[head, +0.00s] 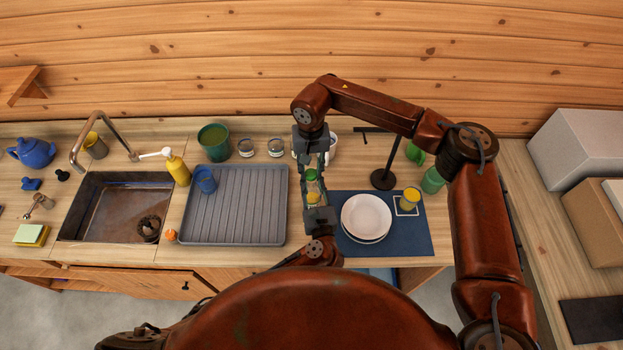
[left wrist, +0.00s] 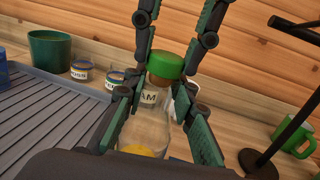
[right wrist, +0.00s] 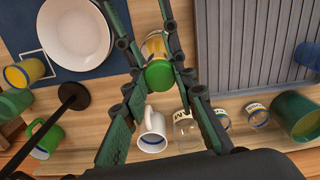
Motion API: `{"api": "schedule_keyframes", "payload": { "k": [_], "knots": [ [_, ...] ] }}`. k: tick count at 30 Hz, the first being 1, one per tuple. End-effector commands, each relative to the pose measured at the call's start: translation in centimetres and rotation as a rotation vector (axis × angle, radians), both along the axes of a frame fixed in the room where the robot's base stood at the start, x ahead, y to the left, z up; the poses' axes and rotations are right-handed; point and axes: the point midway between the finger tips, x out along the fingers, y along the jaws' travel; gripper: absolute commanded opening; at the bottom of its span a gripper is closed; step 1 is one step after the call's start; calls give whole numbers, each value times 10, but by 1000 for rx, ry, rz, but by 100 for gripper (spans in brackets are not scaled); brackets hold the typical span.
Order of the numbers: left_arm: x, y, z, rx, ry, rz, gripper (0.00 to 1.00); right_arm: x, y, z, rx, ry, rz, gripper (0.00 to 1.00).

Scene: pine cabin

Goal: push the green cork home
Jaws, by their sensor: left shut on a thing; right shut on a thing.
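A clear glass bottle (head: 314,185) with something yellow in its bottom stands upright between my two grippers, left of the plates. It also shows in the left wrist view (left wrist: 146,130). The green cork (left wrist: 170,65) sits at its mouth, with brown stopper visible under the green top; how deep it sits is unclear. The cork shows from above in the right wrist view (right wrist: 158,75). My left gripper (left wrist: 155,115) is shut on the bottle's body. My right gripper (right wrist: 160,85) comes from above, shut with its fingers on either side of the cork.
White plates (head: 366,216) lie on a blue mat (head: 415,240), with a yellow cup (head: 410,199) nearby. A black stand (head: 383,179) and green mug (right wrist: 46,138) are right of the bottle in the head view. A grey ribbed tray (head: 235,205) lies left. A white mug (right wrist: 152,130) and jars (head: 276,147) stand behind.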

Motion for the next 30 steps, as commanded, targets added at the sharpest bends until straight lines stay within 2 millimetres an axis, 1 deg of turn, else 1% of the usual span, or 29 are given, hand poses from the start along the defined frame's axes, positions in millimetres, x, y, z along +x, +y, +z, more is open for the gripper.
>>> {"api": "schedule_keyframes", "payload": {
  "k": [7, 12, 22, 30],
  "knots": [
    [0, 0, 0, 0, -1, 0, 0, 0, 0, -8, 0, 1, 0, 0],
    [0, 0, 0, 0, -1, 0, 0, 0, 0, -7, -1, 1, 0, 0],
    [0, 0, 0, 0, -1, 0, 0, 0, 0, 4, -1, 0, 0, 0],
    [0, 0, 0, 0, -1, 0, 0, 0, 0, 6, 0, 1, 0, 0]
  ]
}}
